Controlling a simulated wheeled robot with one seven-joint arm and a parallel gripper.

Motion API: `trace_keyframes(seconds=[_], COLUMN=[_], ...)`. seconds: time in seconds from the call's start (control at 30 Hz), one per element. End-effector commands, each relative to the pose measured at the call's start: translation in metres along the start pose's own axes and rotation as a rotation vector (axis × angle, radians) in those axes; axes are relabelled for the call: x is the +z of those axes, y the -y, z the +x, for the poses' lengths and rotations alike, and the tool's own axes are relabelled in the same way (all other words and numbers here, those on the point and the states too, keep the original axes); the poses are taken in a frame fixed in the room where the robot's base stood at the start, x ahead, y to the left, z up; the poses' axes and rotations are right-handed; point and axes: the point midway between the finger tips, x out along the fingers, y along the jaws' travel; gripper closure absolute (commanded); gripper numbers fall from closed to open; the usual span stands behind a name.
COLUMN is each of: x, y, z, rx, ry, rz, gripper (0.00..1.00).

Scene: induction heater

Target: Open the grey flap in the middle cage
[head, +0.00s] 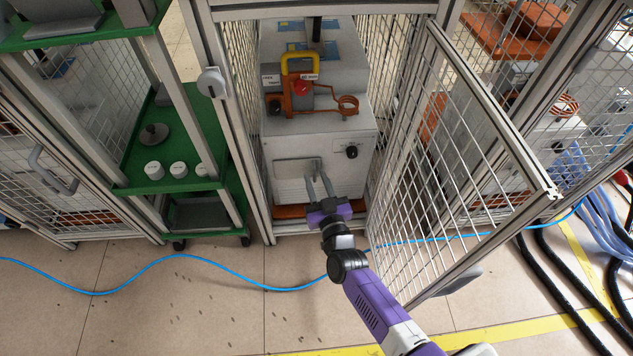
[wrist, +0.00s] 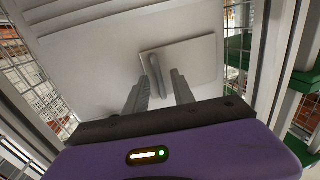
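The grey flap (head: 293,168) is a flat rectangular panel low on the front of the light grey heater box (head: 338,130) in the middle cage. It looks closed. In the wrist view the flap (wrist: 203,62) carries a grey handle (wrist: 152,72) near one edge. My gripper (head: 318,181) is in front of the box, at the flap's right side. In the wrist view my gripper (wrist: 160,82) has its two fingers apart, with the handle's end close to the left finger. I cannot tell whether they touch. Nothing is visibly held.
The cage door (head: 470,150) stands open to the right of my arm. A green shelf cart (head: 185,150) stands left of the cage. A blue cable (head: 160,262) crosses the floor, and black hoses (head: 560,285) lie at the right.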

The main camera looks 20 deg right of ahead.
Motion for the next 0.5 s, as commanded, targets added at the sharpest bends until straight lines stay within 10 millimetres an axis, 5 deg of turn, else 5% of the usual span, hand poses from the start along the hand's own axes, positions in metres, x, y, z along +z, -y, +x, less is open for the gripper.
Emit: trace_keyframes(seconds=[0.3,0.43,0.5], x=[-0.0006,-0.0005,-0.0005], y=[-0.0001,-0.0001,-0.0001], z=[0.0033,0.0032,0.0031], rx=[0.0,0.0,0.0], ry=[0.0,0.0,0.0], rz=[0.0,0.0,0.0], gripper=[0.7,0.95,1.0])
